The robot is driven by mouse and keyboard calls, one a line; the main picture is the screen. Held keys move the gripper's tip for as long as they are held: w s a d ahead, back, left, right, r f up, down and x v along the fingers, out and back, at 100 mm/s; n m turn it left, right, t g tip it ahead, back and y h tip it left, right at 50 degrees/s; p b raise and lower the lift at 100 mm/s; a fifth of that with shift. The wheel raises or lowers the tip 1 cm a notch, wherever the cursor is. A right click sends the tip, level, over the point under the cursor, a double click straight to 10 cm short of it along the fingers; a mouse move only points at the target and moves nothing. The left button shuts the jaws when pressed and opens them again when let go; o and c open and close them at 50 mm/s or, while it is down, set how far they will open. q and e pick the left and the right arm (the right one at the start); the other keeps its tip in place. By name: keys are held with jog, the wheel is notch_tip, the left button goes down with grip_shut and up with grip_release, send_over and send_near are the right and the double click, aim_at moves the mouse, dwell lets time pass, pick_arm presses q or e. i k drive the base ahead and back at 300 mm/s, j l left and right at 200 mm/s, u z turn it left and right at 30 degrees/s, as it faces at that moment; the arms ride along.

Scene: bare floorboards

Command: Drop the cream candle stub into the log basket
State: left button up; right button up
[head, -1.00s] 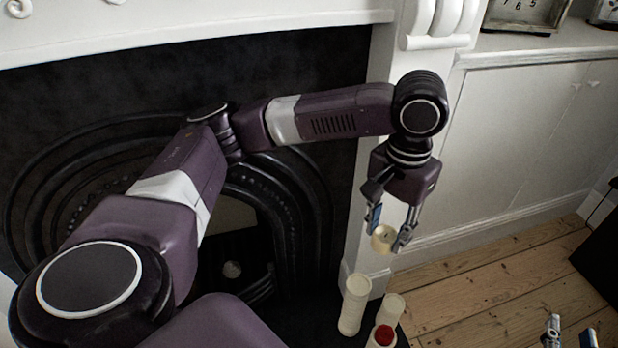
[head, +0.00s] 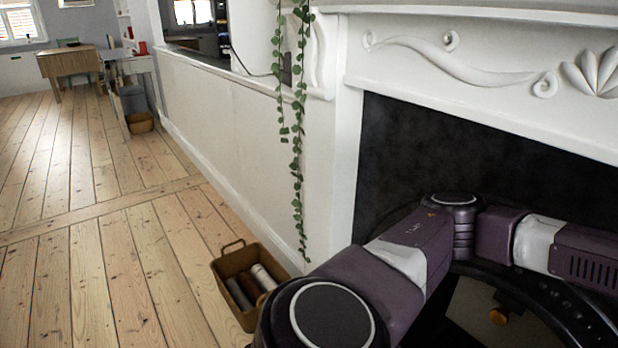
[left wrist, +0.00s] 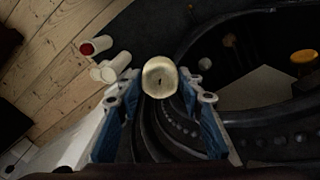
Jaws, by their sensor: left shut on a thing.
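The cream candle stub (left wrist: 160,77) shows in the left wrist view, round and pale with a dark wick. It sits between the fingertips of my left gripper (left wrist: 161,88), which is shut on it, over the black fireplace. In the head view my left arm runs off the right edge, so the gripper and stub are out of that picture. The log basket (head: 248,318), brown with a raised handle, stands on the floorboards left of the fireplace. It holds several log-like rolls, dark, brown and pale. My arm's shoulder hides its lower right side. My right gripper is out of view.
A trailing green plant (head: 298,130) hangs by the white mantel beyond the basket. Floorboards left of the basket are clear. A second brown basket (head: 140,122) stands far back near a table.

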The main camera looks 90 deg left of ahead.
aim_at(246, 292)
jog(key=u, duration=3.25)
